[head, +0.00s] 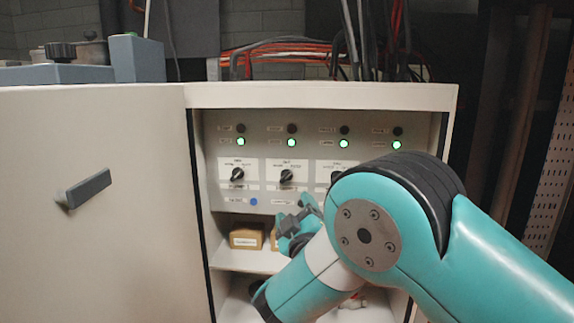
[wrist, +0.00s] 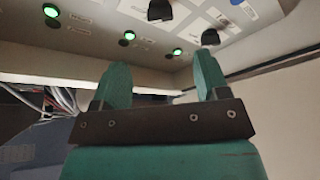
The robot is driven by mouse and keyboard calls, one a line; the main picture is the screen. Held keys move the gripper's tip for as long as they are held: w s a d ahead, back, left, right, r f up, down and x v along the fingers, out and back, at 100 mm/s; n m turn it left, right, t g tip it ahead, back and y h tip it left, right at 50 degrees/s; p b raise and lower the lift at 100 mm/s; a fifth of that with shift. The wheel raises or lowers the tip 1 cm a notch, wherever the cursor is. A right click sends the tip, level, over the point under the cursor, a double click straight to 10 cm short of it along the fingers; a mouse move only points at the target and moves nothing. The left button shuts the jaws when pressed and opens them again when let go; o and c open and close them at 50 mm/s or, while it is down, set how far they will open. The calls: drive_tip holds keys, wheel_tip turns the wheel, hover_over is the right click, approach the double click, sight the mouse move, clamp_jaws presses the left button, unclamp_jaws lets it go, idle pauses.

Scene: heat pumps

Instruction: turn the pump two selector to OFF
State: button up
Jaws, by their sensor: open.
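The cabinet's control panel (head: 262,205) has a row of black selector knobs on white plates. The second knob from the left (head: 286,176) sits in the middle of those visible; the left knob (head: 237,174) is beside it, and the third (head: 335,176) is partly covered by my arm. The plate lettering is too small to read, so I cannot tell which is pump two or its exact setting. My gripper (head: 298,215) is below the second knob, apart from it. In the wrist view its two green fingers (wrist: 162,78) are spread and empty, with two knobs (wrist: 159,10) (wrist: 210,37) beyond.
Several green lamps (head: 292,142) glow above the selectors, with dark ones over them. The open cabinet door (head: 120,235) with its grey handle (head: 88,189) fills the left. A shelf below holds a cardboard box (head: 246,237). Cables (head: 285,45) run above the cabinet.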

sight(287, 179)
drive_tip(key=p+x, duration=0.9)
drive_tip(key=x, duration=0.1)
drive_tip(key=shift+f+p, duration=0.15)
drive_tip(key=shift+p, duration=0.25)
drive_tip(key=shift+w+a+r, duration=0.2)
drive_tip(key=shift+w, duration=0.35)
drive_tip(key=shift+c, duration=0.5)
drive_tip(key=c, duration=0.8)
